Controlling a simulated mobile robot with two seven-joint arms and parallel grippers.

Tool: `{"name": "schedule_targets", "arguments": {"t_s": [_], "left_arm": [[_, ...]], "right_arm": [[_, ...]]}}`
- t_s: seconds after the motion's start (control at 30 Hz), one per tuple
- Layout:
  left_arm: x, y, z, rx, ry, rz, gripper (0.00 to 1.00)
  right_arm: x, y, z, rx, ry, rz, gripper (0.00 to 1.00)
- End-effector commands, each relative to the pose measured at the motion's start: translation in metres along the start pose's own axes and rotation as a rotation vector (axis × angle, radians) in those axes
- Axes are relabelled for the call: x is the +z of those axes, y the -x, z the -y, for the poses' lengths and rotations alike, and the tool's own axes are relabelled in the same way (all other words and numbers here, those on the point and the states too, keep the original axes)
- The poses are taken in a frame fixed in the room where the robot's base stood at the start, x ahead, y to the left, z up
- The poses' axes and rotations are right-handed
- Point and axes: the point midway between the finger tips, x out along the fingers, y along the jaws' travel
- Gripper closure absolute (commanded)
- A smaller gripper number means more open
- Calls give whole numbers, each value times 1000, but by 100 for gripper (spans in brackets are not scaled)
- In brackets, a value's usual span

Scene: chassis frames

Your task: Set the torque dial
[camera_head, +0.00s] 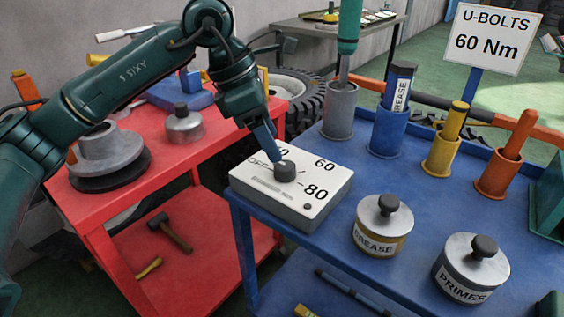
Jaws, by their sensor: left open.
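The torque dial is a white-topped box (318,205) on the near left corner of the blue cart, with a dark round knob (285,172) in its middle. OFF, 60 and 80 are legible around the knob; another number ending in 0 is partly hidden by my gripper. Which mark the knob points to cannot be told. My left gripper (275,155) is open, pointing down with its blue finger at the knob's upper left edge; whether it touches cannot be told. A sign (487,38) reads U-BOLTS 60 Nm. My right gripper is not in view.
The blue cart (355,175) also bears GREASE (380,241) and PRIMER (465,284) tins and several holders with tools behind the dial. A red cart (90,205) at left carries a grey hub part (108,150) and a lidded tin (184,128).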

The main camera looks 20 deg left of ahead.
Motion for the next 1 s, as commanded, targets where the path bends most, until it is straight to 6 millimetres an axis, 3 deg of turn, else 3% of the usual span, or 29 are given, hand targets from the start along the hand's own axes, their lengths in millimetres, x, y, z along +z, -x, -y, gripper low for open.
{"name": "schedule_targets", "arguments": {"t_s": [0.1, 0.33, 0.7, 1.0], "left_arm": [[0, -26, 1, -3, -2, 0, 42], [0, -52, 1, -2, -1, 1, 42], [1, -58, 1, -1, -1, 2, 42], [1, -57, 1, -1, -1, 2, 66]], "right_arm": [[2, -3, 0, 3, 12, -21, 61], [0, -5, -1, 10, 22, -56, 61], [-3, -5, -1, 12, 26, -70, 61], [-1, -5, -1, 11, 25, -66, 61]]}}
